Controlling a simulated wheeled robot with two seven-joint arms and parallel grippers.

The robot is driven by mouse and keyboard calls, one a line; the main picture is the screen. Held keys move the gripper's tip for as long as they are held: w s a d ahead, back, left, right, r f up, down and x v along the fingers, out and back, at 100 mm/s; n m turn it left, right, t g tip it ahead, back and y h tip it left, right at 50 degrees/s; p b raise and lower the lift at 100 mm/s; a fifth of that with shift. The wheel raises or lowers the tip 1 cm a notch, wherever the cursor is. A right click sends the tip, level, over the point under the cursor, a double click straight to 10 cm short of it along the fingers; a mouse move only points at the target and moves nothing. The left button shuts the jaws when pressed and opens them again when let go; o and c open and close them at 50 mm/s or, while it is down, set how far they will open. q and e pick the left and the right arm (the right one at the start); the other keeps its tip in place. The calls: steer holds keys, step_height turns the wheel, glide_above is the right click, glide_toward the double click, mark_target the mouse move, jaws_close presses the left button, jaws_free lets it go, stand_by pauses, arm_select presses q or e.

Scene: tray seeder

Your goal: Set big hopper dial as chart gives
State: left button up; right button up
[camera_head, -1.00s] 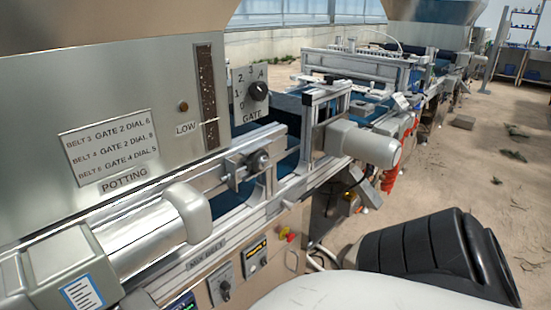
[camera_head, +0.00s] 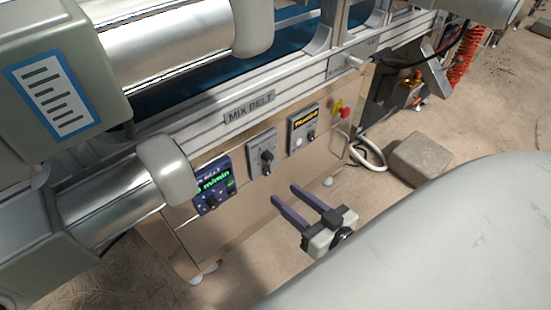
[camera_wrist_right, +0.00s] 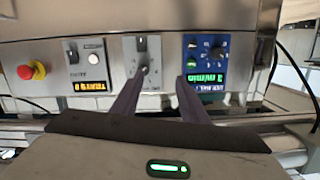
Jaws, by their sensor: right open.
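A grey plate with a black knob (camera_head: 266,157) sits on the front of the mix belt cabinet; the wrist view shows this knob (camera_wrist_right: 143,71) just beyond the fingertips. Beside it is a blue box (camera_head: 211,187) with green m/min digits and its own knob, also in the wrist view (camera_wrist_right: 205,50). My right gripper (camera_head: 285,194) is open and empty in front of the cabinet, its fingers pointing toward the panels. In the wrist view the fingers (camera_wrist_right: 160,80) are apart, touching no knob that I can make out. The chart and the hopper gate knob are out of view. My left gripper is not in view.
A plate with an amber display (camera_head: 304,126) and a red stop button (camera_head: 345,113) are on the same cabinet. A MIX BELT label (camera_head: 250,107) marks the rail above. Silver cylinders of the machine (camera_head: 120,200) jut out at left. A concrete block (camera_head: 421,158) lies on the floor.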

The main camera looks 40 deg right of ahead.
mark_target(270, 160)
steer(key=shift+m+t+h, duration=0.5)
steer(key=shift+t, duration=0.4)
steer(key=w+d+b, duration=0.1)
steer(key=w, duration=0.2)
steer(key=w+d+b, duration=0.1)
steer(key=w+b, duration=0.1)
steer(key=w, duration=0.1)
steer(key=w+d+b, duration=0.1)
steer(key=w, duration=0.2)
steer(key=shift+w+d+f+b, duration=0.1)
steer(key=shift+w+f+b, duration=0.05)
steer(key=shift+w+b, duration=0.2)
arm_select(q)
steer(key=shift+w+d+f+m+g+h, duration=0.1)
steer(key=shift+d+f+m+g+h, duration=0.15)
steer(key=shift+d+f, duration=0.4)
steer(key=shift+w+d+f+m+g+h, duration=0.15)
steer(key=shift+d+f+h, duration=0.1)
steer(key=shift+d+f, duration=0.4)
arm_select(e)
steer(key=shift+w, duration=0.7)
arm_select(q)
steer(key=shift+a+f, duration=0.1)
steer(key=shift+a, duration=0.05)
arm_select(e)
jaws_close()
